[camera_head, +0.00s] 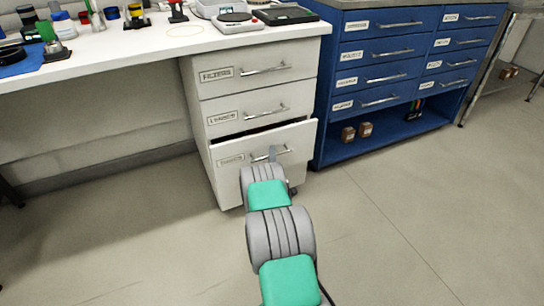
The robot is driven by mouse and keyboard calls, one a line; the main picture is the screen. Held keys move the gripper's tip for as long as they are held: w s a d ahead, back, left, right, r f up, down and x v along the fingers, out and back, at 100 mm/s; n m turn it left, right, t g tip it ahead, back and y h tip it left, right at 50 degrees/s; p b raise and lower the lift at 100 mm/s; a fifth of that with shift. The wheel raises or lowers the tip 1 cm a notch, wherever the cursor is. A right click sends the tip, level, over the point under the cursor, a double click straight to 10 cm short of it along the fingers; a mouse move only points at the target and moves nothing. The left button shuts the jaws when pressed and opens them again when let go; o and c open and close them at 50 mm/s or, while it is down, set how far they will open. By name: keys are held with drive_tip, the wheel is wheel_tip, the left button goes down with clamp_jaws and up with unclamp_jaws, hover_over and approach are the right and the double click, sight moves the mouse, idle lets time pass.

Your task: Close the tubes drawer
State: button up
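The bottom drawer (226,176) of the white cabinet under the bench stands partly open, with a dark gap along its top edge. Its label is too blurred to read, so I cannot confirm that it is the tubes drawer. It has a metal bar handle (286,151) on its front. The two drawers above, the top (225,82) and the middle (229,122), look shut.
A white bench top (150,45) above carries bottles, tools and a balance (237,22). The grey floor (400,220) is clear in front.

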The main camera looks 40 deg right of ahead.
drive_tip(key=shift+c, duration=0.5)
clamp_jaws()
idle(0.9)
